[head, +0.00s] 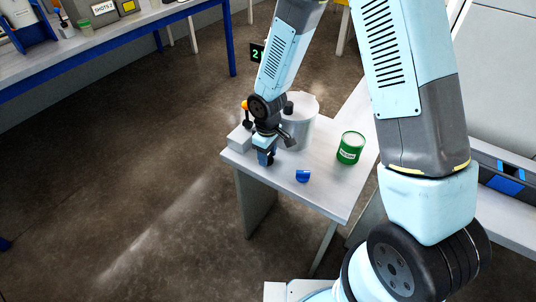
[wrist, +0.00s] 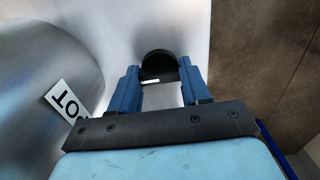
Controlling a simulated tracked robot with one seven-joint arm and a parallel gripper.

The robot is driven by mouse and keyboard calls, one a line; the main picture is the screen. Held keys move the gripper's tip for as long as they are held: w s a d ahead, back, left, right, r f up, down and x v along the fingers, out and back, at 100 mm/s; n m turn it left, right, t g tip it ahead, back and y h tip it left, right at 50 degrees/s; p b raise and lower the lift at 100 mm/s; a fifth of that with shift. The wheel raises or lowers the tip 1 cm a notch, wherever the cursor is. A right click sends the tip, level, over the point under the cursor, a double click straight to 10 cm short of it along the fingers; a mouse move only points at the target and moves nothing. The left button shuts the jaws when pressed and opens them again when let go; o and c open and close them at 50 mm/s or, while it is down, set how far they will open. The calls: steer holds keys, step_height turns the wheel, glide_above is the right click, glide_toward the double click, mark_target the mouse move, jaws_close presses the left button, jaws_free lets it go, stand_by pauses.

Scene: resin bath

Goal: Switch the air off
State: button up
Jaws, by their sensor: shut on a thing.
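My gripper (head: 267,159) is low over the left front part of the pale table, beside the grey pot (head: 302,120). In the wrist view my gripper (wrist: 159,80) has its blue fingers on either side of a black rounded piece with a pale mark (wrist: 157,64), and is shut on it. The piece looks like a knob, but I cannot read its mark or its setting. In the head view my wrist and gripper hide it. A pale box (head: 239,138) stands left of my gripper, with an orange ball (head: 244,104) above it.
The pot's curved metal wall (wrist: 50,65) is close on the left in the wrist view. A green tin (head: 350,148) and a small blue object (head: 302,176) stand on the table (head: 322,198). A blue-framed bench (head: 125,32) is at back left. The floor between is clear.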

steer(key=shift+a, duration=0.1)
steer(key=o, duration=1.1)
steer(key=shift+c, duration=0.2)
step_height(320, 180, up, 14)
steer(key=shift+f, duration=0.15)
steer(key=s+d+r+m+t, duration=0.3)
steer(key=d+r+m, duration=0.3)
steer(key=d+r, duration=1.05)
steer(key=s+d+r+m+t, duration=0.2)
steer(key=s+d+r+m, duration=0.4)
steer(key=s+d+r, duration=0.3)
steer(key=s+d, duration=0.1)
steer(key=s, duration=0.3)
steer(key=shift+r+t, duration=0.25)
steer(key=shift+t, duration=0.05)
